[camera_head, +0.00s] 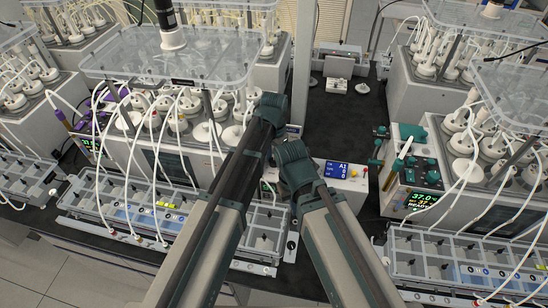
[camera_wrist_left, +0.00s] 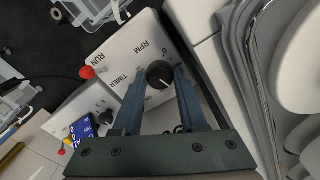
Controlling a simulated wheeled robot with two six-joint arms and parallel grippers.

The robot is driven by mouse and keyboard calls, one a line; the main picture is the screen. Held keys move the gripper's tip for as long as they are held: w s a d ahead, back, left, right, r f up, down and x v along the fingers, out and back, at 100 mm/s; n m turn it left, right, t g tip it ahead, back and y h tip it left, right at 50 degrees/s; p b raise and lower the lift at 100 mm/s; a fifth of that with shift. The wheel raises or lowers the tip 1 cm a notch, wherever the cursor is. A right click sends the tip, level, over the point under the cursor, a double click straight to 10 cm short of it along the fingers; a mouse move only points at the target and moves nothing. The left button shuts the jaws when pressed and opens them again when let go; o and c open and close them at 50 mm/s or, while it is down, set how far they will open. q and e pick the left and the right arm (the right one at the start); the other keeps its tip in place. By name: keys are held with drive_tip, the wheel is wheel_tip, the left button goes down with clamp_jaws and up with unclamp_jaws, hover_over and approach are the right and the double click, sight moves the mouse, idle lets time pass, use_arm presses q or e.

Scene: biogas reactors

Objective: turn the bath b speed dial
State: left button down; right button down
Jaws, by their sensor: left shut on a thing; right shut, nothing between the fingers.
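A black speed dial (camera_wrist_left: 160,75) with a white pointer mark sits on a white panel (camera_wrist_left: 120,50) printed RPM, 0, TIMER and RUN, in the left wrist view. No bath letter is readable there. My left gripper (camera_wrist_left: 161,80) has its two blue fingers on either side of the dial, shut on it. In the head view my left gripper (camera_head: 270,108) is at the end of the higher arm, and the dial is hidden. My right gripper (camera_head: 292,155) is lower and to the right, shut and empty; its fingertips are hidden by its own wrist.
A red knob (camera_wrist_left: 87,72) sits on the panel's edge. A white box with a blue display (camera_head: 337,170) stands close to my right gripper. Reactor baths with tubing (camera_head: 180,110) crowd the left, and another bath (camera_head: 415,180) the right. Black bench (camera_head: 335,110) lies open behind.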

sight(274, 161)
idle(0.4)
use_arm(q)
drive_tip(key=shift+c, duration=2.3)
unclamp_jaws()
drive_tip(key=shift+r, duration=0.1)
wheel_tip(274, 161, up, 14)
drive_tip(key=p, duration=1.3)
drive_tip(key=shift+f+p, duration=0.2)
drive_tip(key=shift+p, duration=0.2)
drive_tip(key=shift+s, duration=0.1)
